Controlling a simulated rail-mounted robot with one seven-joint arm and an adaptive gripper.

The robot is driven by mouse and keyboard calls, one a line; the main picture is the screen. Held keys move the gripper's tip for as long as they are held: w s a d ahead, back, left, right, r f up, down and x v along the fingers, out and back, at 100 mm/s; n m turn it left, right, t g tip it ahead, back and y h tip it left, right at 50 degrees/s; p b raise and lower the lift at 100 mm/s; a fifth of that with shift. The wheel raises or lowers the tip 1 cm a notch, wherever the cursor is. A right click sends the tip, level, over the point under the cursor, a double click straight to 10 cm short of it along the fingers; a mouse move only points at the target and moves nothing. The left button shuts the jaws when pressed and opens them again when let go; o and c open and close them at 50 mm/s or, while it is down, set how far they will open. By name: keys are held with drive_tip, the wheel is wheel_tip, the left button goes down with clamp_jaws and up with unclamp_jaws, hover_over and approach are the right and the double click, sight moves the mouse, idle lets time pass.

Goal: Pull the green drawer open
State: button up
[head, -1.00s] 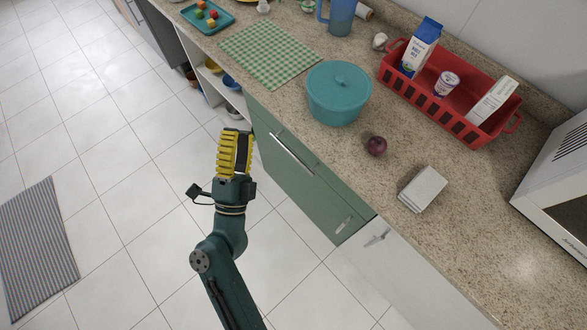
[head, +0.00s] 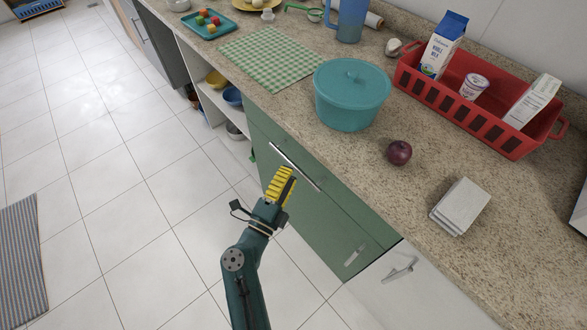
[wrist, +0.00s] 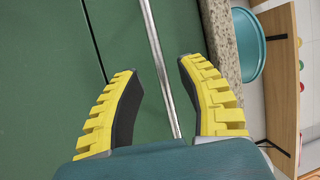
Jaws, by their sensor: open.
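The green drawer (head: 322,202) is the upper front of the green cabinet under the counter, and it looks shut. Its long silver bar handle (head: 297,165) runs along the front. My gripper (head: 283,183) has yellow ribbed fingers and is in front of the drawer near the handle. In the wrist view my gripper (wrist: 158,85) is open, with one finger on each side of the silver handle (wrist: 160,60). The fingers look apart from the bar. The exact depth gap to the handle cannot be told.
A teal pot (head: 350,100), an onion (head: 399,152) and a stack of pale blocks (head: 460,206) stand on the counter above. A red basket (head: 475,105) holds cartons. Open shelves (head: 215,95) lie left of the drawer. The tiled floor in front is clear.

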sight(294, 165)
drive_tip(key=x, duration=0.3)
drive_tip(key=shift+w+d+r+b, duration=0.1)
drive_tip(key=shift+w+b, duration=0.1)
drive_tip(key=shift+b, duration=0.2)
clamp_jaws()
